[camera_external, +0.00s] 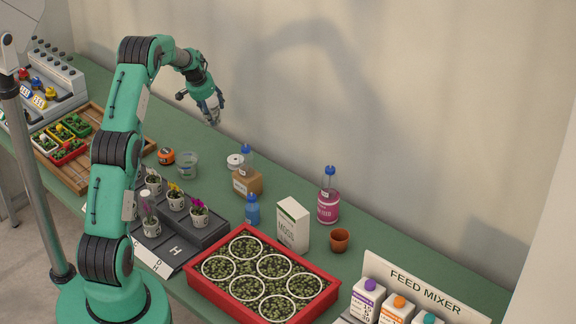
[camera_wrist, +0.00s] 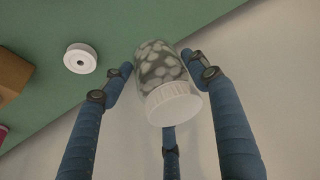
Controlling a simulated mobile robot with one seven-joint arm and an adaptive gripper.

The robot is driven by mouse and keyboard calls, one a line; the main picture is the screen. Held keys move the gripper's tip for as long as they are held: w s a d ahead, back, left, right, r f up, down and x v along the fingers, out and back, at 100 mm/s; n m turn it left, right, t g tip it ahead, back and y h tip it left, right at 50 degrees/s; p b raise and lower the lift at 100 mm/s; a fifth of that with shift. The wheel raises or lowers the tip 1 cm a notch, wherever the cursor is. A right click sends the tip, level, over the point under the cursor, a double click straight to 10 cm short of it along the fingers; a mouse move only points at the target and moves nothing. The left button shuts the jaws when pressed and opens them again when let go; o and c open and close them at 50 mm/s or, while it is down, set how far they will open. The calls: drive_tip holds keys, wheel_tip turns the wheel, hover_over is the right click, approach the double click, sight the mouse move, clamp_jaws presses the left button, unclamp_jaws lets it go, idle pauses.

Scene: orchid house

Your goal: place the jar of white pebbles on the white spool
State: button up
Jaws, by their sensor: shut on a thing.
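My gripper (camera_external: 212,110) is raised above the back part of the green bench. In the wrist view its blue fingers are closed around a clear jar of white pebbles (camera_wrist: 160,68) with a white lid. The lid faces the camera and the jar is clear of the bench. In the external view the jar is small and mostly hidden by the fingers. The white spool (camera_wrist: 80,58) lies flat on the bench, with a dark hole in its middle and nothing on it. The spool (camera_external: 235,161) also shows in the external view, to the right of and below my gripper.
A bottle in a brown block (camera_external: 247,183) stands close beside the spool. A clear cup (camera_external: 188,165) and an orange tape measure (camera_external: 166,156) are to its left. A blue bottle (camera_external: 252,211), a white box (camera_external: 292,225) and a pink bottle (camera_external: 328,205) stand further right. The wall is behind.

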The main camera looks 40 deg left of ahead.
drive_tip(key=s+d+r+m, duration=0.1)
drive_tip(key=s+d+r, duration=0.1)
drive_tip(key=d, duration=1.2)
drive_tip(key=shift+s+d+b, duration=0.3)
drive_tip(key=shift+d+b, duration=0.1)
drive_tip(key=shift+b, duration=0.05)
drive_tip(key=shift+f, duration=0.15)
drive_tip(key=b, duration=0.1)
hover_over(235, 160)
wheel_tip(235, 160, down, 6)
drive_tip(key=shift+d, duration=0.1)
drive_tip(key=shift+f+b, duration=0.4)
drive_tip(key=shift+f, duration=1.5)
drive_tip(key=shift+f, duration=0.1)
drive_tip(key=o, duration=1.6)
